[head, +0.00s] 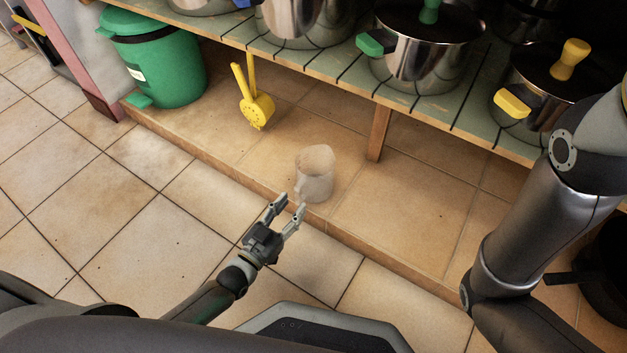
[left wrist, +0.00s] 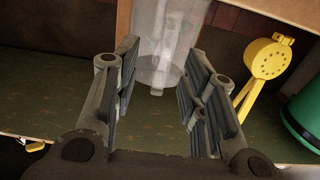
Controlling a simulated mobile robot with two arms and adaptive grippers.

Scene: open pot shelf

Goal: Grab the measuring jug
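The measuring jug (head: 316,174) is clear, pale plastic and stands upright on the tiled ledge below the shelf, near the ledge's front edge. My left gripper (head: 290,205) is open and empty, just in front of the jug and slightly to its left, with its fingers pointing at it. In the left wrist view, which looks upside down, the jug (left wrist: 165,45) shows in the gap between the spread fingers of my left gripper (left wrist: 160,85), beyond their tips. My right arm shows at the right of the head view, but its gripper is out of sight.
A green bin (head: 165,70) stands further left. A wooden shelf post (head: 378,133) is behind right. Steel pots (head: 420,55) fill the shelf above. The ledge right of the jug is clear.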

